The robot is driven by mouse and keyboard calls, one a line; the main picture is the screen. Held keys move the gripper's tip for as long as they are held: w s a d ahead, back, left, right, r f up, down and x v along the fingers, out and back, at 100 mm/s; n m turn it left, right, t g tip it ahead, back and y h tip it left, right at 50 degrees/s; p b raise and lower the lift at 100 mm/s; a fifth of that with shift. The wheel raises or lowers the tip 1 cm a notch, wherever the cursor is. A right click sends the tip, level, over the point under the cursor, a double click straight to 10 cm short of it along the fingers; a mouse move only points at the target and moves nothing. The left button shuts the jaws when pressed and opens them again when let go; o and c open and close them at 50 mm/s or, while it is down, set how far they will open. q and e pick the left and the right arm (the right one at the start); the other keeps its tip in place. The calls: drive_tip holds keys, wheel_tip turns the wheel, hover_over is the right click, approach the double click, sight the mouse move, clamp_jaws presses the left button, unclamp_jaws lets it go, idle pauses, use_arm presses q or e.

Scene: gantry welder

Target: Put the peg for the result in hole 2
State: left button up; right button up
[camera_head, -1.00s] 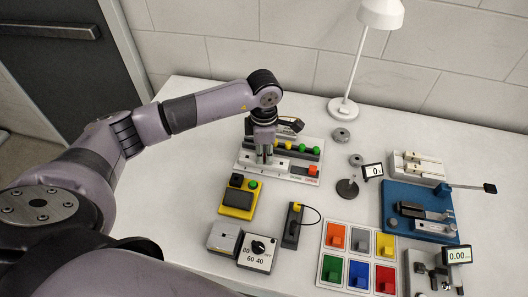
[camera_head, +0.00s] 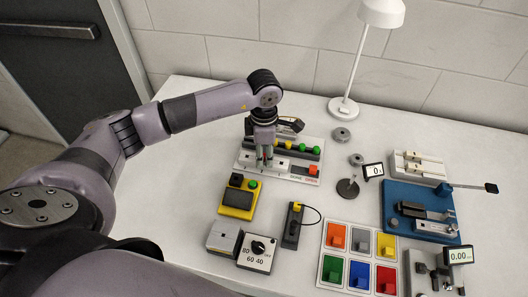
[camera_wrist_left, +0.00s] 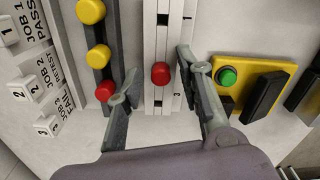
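The white hole strip (camera_head: 250,157) lies in front of a dark peg rack (camera_head: 309,152) on the table. In the left wrist view the strip (camera_wrist_left: 153,40) shows numbers 1 and 3. A red peg (camera_wrist_left: 160,73) stands in it between those numbers, at the middle hole; its number is hidden. My left gripper (camera_head: 264,164) is over the strip. In the left wrist view its fingers (camera_wrist_left: 158,95) are spread on both sides of the red peg, with gaps. The rack holds yellow pegs (camera_wrist_left: 98,57) and another red peg (camera_wrist_left: 105,91), close to one finger. My right gripper is out of view.
Cards numbered 1 to 3 (camera_wrist_left: 40,85) with job labels stand beyond the rack. A yellow box with a green button (camera_head: 237,200) is close in front of the strip. A dial box (camera_head: 258,252), colored bins (camera_head: 347,262) and a blue fixture (camera_head: 395,221) stand nearby.

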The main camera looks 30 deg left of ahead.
use_arm(q)
drive_tip(key=shift+r, duration=0.2)
wheel_tip(320, 180, up, 12)
drive_tip(key=shift+f, duration=0.15)
idle(0.4)
idle(0.5)
